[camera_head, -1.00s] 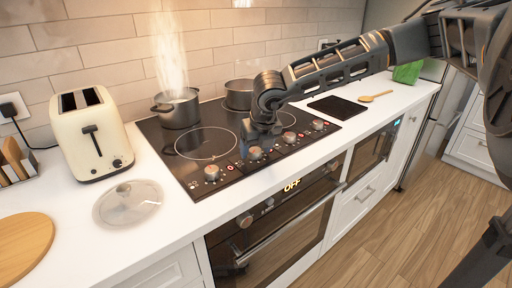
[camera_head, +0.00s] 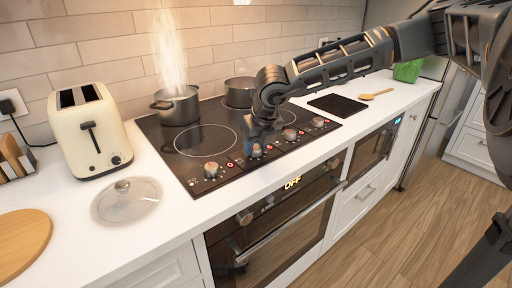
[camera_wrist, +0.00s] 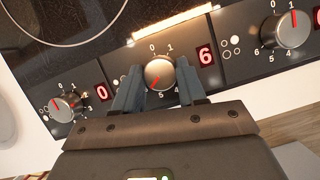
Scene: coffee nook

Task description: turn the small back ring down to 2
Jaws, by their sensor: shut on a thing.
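My gripper (camera_wrist: 160,90) has its two fingers on either side of a round silver control knob (camera_wrist: 159,72) and is shut on it. The knob's red mark points to the lower left, near 5; the 6 on its scale is hidden by a finger. The red display (camera_wrist: 205,56) beside it reads 6. In the head view my gripper (camera_head: 262,132) is over the second knob from the left (camera_head: 256,151) on the black hob (camera_head: 165,146). The ring symbol beside this knob is partly hidden, so its ring cannot be told.
A steaming pot (camera_head: 177,107) stands at the hob's back left and a smaller pot (camera_head: 239,93) at the back right. The left neighbour knob (camera_wrist: 66,104) shows 0; another knob (camera_wrist: 282,26) is to the right. A glass lid (camera_head: 127,200) and toaster (camera_head: 88,130) are left.

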